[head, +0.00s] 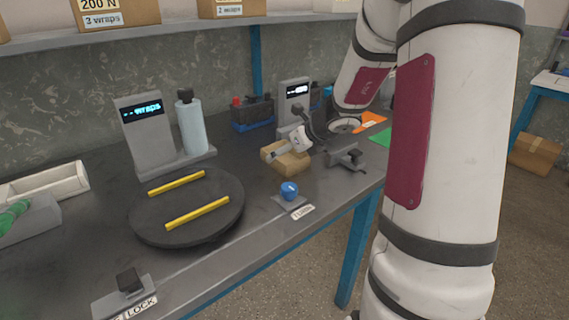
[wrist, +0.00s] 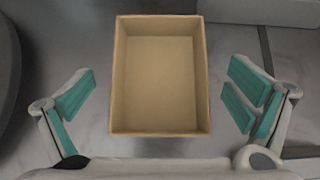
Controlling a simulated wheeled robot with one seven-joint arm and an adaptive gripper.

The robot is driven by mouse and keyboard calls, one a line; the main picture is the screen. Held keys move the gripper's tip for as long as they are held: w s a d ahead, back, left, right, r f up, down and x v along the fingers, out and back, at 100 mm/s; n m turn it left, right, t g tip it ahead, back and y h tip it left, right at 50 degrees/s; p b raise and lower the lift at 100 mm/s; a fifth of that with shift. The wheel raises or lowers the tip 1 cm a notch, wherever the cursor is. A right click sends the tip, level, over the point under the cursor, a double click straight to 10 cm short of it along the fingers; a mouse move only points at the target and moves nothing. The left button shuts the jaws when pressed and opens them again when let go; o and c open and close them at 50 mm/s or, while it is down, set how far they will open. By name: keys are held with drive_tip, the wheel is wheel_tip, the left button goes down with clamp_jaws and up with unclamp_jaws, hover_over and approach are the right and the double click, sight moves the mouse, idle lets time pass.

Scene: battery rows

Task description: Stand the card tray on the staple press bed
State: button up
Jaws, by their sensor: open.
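The card tray is an open, empty tan box (wrist: 160,85) in the wrist view, seen from above between my fingers. In the head view the tan tray (head: 291,164) sits on the grey bench, partly covered by my gripper (head: 288,149). My gripper (wrist: 160,98) is open, with one teal-padded finger on each side of the tray and a visible gap to both walls. No staple press is labelled; I cannot tell whether the grey clamp-like fixture (head: 346,157) right of the tray or the grey display unit (head: 295,100) behind it is the press.
A dark round turntable (head: 190,220) with two yellow bars lies left of the tray. A blue knob (head: 289,191) stands near the bench's front edge. A grey display stand (head: 145,135) with a pale bottle (head: 191,125) is behind the turntable. A green mat (head: 382,137) lies at the right.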

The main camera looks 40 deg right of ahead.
drive_tip(key=shift+w+f, duration=0.25)
drive_tip(key=c, duration=1.2)
drive_tip(key=shift+c, duration=0.2)
drive_tip(key=shift+r, duration=0.15)
drive_tip(key=shift+r+p, duration=0.5)
drive_tip(key=shift+r, duration=0.1)
drive_tip(key=shift+s+r+p, duration=0.2)
drive_tip(key=shift+r+p, duration=0.2)
drive_tip(key=shift+r, duration=0.25)
drive_tip(key=shift+s+r+p, duration=0.2)
drive_tip(key=shift+r+p, duration=0.15)
drive_tip(key=shift+r, duration=0.25)
drive_tip(key=s, duration=1)
drive_tip(key=s+r, duration=0.1)
drive_tip(key=s, duration=0.4)
drive_tip(key=shift+s+d+r+p, duration=0.1)
drive_tip(key=shift+d+p, duration=0.25)
drive_tip(key=shift+d, duration=0.05)
